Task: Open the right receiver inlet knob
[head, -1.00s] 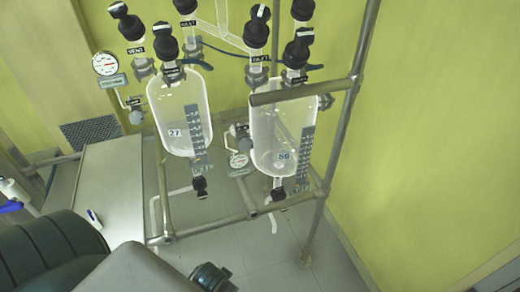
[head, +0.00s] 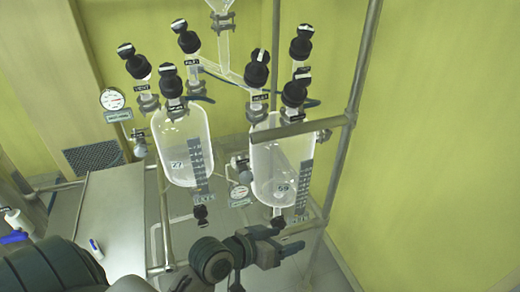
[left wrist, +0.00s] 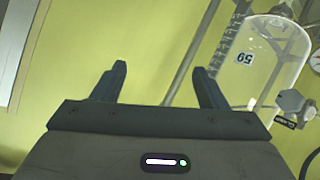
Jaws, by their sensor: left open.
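The right receiver (head: 268,165) is a clear glass vessel marked 59, hung in the metal frame. Its inlet knob (head: 257,68) is black with a white mark on top, above a small inlet label (head: 259,98). My left gripper (head: 290,240) is low in front of the frame, near the receiver's bottom outlet and well below the inlet knob. In the left wrist view its two fingers (left wrist: 161,75) are spread with nothing between them, and the receiver (left wrist: 262,60) shows to the right. The inlet knob is not visible there. My right gripper is out of view.
Other black knobs stand close by: one behind (head: 301,42) and one in front (head: 295,90). A metal bar (head: 285,131) crosses before the receiver. The left receiver (head: 181,145) hangs alongside. A grey table (head: 120,205) is at left. The right side is open.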

